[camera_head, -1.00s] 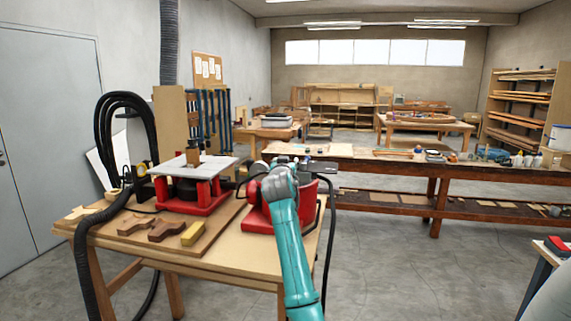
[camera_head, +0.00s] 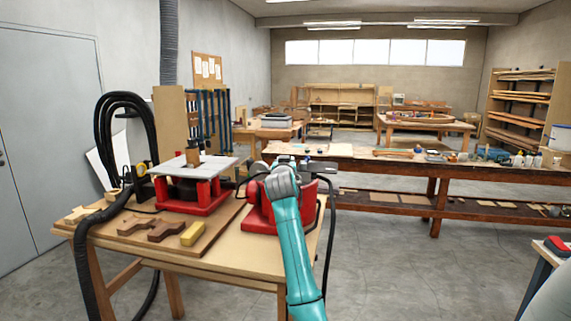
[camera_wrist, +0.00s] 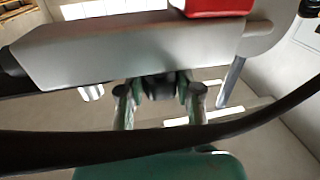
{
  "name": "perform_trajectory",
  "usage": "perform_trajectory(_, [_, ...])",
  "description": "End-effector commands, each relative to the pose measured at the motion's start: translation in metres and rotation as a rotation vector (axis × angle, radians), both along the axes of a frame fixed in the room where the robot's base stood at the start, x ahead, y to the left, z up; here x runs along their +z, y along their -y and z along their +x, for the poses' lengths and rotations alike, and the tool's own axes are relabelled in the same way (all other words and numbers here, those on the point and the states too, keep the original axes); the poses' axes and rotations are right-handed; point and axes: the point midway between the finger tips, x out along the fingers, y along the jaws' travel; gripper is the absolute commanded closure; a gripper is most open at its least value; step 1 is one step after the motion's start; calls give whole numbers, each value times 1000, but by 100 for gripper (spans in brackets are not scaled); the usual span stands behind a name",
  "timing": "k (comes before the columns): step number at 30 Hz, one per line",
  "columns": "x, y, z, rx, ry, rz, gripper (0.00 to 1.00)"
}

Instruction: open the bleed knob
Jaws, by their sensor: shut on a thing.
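In the wrist view, the two fingers of my gripper (camera_wrist: 158,104) stand on either side of a dark round knob (camera_wrist: 158,86) under a silver-grey bar. I take this to be the bleed knob, and my gripper is shut on it. The contact faces are shadowed, and the knob's turn angle cannot be read. In the head view, my grey wrist hides the knob and fingertips. The wrist is over the red machine (camera_head: 259,217) at the right end of the wooden table.
A black hose (camera_wrist: 110,142) crosses the wrist view close to my fingers. A red block (camera_wrist: 212,6) sits on the bar. Open floor lies to the right.

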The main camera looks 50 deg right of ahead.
Motion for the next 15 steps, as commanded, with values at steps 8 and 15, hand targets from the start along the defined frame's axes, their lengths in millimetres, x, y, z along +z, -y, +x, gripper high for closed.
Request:
perform_trajectory(8, [0,2,-2,135,1,1,100])
perform_trajectory(15, [0,2,-2,292,2,1,100])
